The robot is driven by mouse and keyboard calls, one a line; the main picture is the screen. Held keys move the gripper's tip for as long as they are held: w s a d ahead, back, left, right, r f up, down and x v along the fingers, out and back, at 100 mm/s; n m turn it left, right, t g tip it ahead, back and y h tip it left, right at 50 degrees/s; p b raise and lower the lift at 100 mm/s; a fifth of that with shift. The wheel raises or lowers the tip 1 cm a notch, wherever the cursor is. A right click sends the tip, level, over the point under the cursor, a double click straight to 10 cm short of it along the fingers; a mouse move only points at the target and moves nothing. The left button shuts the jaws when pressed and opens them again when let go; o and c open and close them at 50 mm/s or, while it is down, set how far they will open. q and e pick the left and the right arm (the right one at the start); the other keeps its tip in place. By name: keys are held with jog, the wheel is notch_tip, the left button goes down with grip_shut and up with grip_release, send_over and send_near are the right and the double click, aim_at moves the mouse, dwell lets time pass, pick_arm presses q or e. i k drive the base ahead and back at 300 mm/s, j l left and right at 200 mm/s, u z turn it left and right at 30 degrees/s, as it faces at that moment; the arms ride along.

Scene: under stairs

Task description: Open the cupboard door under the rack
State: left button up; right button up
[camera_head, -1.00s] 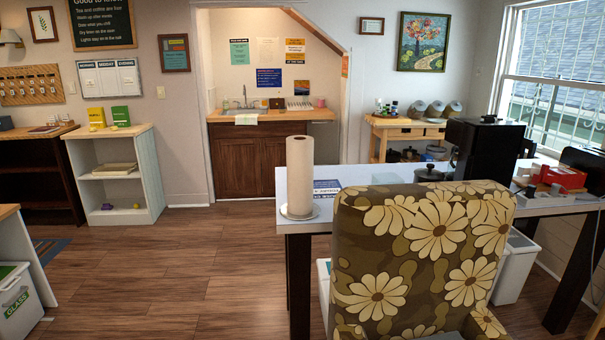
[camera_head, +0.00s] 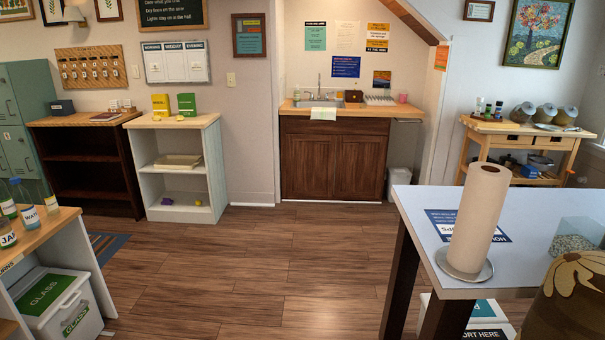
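A dark brown wooden cupboard (camera_head: 333,126) stands in the alcove under the sloping stairs, ahead and slightly right of centre. It has a left door (camera_head: 306,164) and a right door (camera_head: 359,165), both shut. A light wood counter (camera_head: 300,109) with a sink (camera_head: 320,102) tops it. A small dish rack (camera_head: 379,100) sits on the counter at the right, above the right door. Handles are too small to make out. Neither of my grippers is in view.
Wooden floor (camera_head: 250,245) is clear up to the cupboard. A white table (camera_head: 520,262) with a paper towel roll (camera_head: 480,220) stands at right front. A white bin (camera_head: 399,183) is right of the cupboard. A white shelf (camera_head: 213,165) stands left, a glass bin (camera_head: 62,303) at left front.

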aim_at(360, 160)
jog(key=i+j+u, duration=0.1)
jog(key=i, duration=0.8)
jog(key=i+j+u, duration=0.1)
jog(key=i, duration=0.85)
